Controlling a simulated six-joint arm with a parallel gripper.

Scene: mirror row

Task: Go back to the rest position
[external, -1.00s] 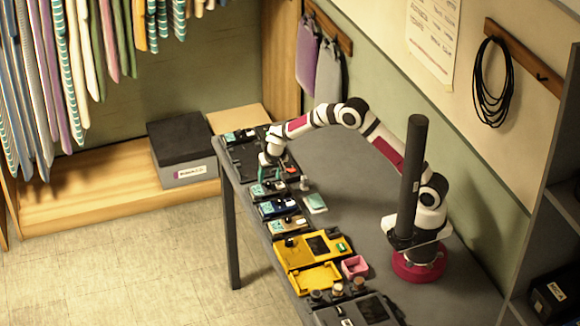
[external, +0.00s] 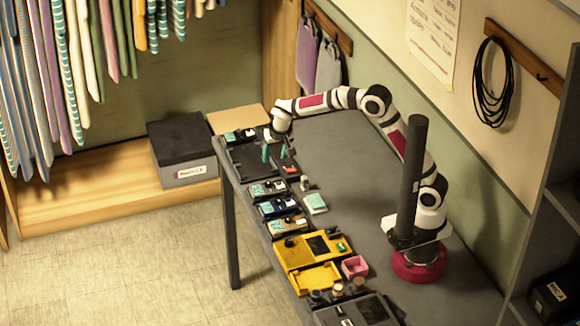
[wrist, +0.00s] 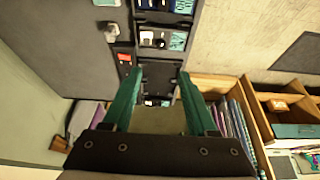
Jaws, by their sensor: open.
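My gripper (external: 273,152) hangs in the air above the far end of the grey table (external: 350,190), over a dark tray (external: 246,163). Its two green fingers are apart with nothing between them. In the wrist view, my gripper (wrist: 160,74) shows both green fingers spread, with the dark tray (wrist: 160,74) below and beyond them. My arm is raised and arches from its base on the right side of the table.
Several small devices (external: 278,207) line the table's left edge. A yellow tray (external: 315,277), pink box (external: 354,266), pale green box (external: 315,203) and small red piece (external: 291,170) also stand there. A dark post (external: 411,180) rises beside my base. The table's middle is clear.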

